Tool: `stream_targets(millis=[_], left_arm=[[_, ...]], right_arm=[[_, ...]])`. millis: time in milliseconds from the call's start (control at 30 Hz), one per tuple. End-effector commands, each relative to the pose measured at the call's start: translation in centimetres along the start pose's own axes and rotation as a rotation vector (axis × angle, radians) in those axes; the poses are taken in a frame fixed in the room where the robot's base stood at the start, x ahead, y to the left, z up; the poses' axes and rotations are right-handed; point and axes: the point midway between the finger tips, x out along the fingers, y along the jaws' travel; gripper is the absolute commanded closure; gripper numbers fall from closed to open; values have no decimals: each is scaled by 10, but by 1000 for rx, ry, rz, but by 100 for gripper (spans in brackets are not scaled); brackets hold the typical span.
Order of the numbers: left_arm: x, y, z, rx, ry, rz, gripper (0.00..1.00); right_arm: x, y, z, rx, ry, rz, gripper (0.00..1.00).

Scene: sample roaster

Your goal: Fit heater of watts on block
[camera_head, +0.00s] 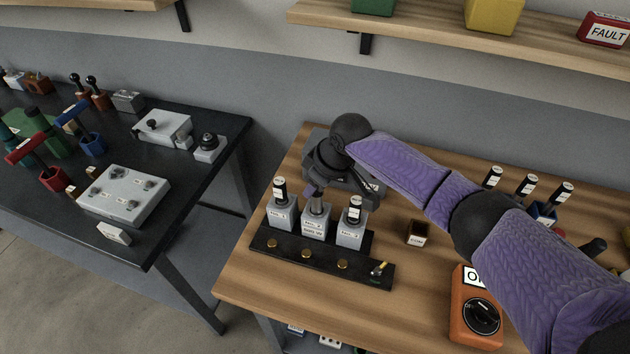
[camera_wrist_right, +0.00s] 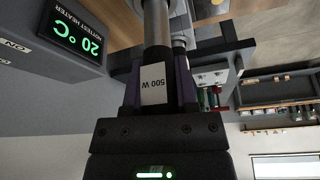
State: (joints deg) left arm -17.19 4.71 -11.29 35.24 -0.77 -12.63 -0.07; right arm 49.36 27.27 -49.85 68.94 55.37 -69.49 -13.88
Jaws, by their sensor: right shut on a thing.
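My right gripper (camera_head: 318,190) is shut on a heater (camera_wrist_right: 153,85) whose white label reads 500 W, upside down in the wrist view. In the head view it is above the middle grey block (camera_head: 314,223). The heater's metal rod points down to that block's top; I cannot tell whether its tip is inside. The left block (camera_head: 281,214) and right block (camera_head: 350,235) each carry an upright black-topped heater, (camera_head: 279,190) and (camera_head: 355,208). All three blocks stand on a black base (camera_head: 265,246) with brass knobs. My left gripper is not in view.
A grey unit stands behind the blocks; its display (camera_wrist_right: 80,32) reads 20 °C, hottest heater. Several labelled black-topped pieces (camera_head: 526,185) stand at the right. A dark bench is at left.

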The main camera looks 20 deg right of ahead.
Motion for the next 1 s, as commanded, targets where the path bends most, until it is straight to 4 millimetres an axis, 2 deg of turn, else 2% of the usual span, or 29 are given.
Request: stream_targets(millis=[567, 1000], left_arm=[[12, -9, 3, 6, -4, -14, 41], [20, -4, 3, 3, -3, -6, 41]], right_arm=[[17, 0, 7, -1, 1, -1, 100], [29, 0, 12, -1, 1, 0, 100]])
